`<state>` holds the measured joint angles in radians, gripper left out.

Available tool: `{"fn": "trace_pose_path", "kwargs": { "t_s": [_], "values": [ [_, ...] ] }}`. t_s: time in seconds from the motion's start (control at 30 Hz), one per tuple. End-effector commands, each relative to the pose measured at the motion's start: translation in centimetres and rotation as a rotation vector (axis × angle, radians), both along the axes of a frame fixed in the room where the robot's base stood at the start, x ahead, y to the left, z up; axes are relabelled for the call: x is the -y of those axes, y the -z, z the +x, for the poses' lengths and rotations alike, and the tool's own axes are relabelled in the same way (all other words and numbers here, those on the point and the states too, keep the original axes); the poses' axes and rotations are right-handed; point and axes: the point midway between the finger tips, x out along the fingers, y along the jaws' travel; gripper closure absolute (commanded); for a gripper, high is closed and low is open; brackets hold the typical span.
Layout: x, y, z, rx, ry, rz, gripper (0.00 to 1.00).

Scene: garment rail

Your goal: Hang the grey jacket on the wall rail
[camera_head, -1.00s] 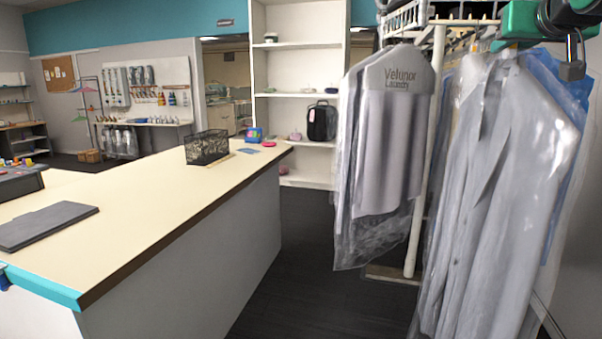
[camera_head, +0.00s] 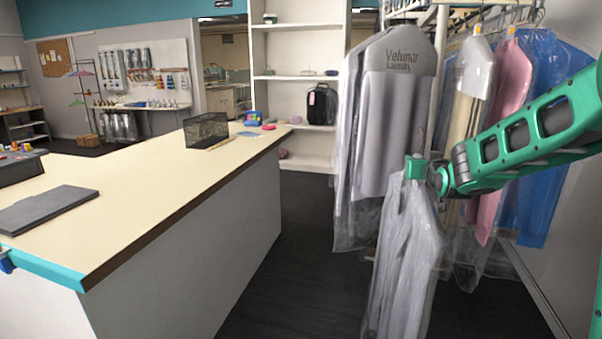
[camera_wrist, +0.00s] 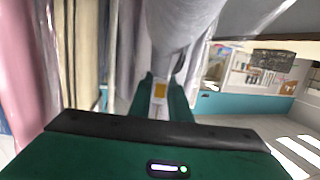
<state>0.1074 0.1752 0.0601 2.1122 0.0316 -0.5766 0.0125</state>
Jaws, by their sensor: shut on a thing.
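The grey jacket (camera_head: 402,262) hangs in a clear plastic cover below my gripper (camera_head: 416,168), in front of the other garments. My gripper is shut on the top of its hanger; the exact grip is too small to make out. In the wrist view, grey cloth, probably the jacket (camera_wrist: 185,22), shows beyond my gripper (camera_wrist: 160,95). A white rail (camera_head: 462,4) runs across the top right of the head view, with bagged garments on it. I cannot tell if this is the wall rail. The jacket hangs upright, well below the rail.
A bagged grey garment marked Velunor (camera_head: 397,120) hangs close behind and left of the jacket. Beige (camera_head: 466,95), pink (camera_head: 508,85) and blue (camera_head: 545,150) garments hang to the right. A long counter (camera_head: 150,185) stands left; dark floor (camera_head: 305,240) between is clear.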

Motion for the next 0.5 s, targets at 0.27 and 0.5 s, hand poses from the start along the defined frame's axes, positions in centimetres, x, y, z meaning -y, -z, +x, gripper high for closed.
{"fn": "trace_pose_path", "kwargs": {
  "t_s": [0.27, 0.5],
  "values": [
    [-2.5, 10.7, 0.2, -0.004, -0.044, 0.0, 1.0],
    [-4.1, 16.6, -0.9, 0.0, -0.067, -0.001, 1.0]
  ]
}}
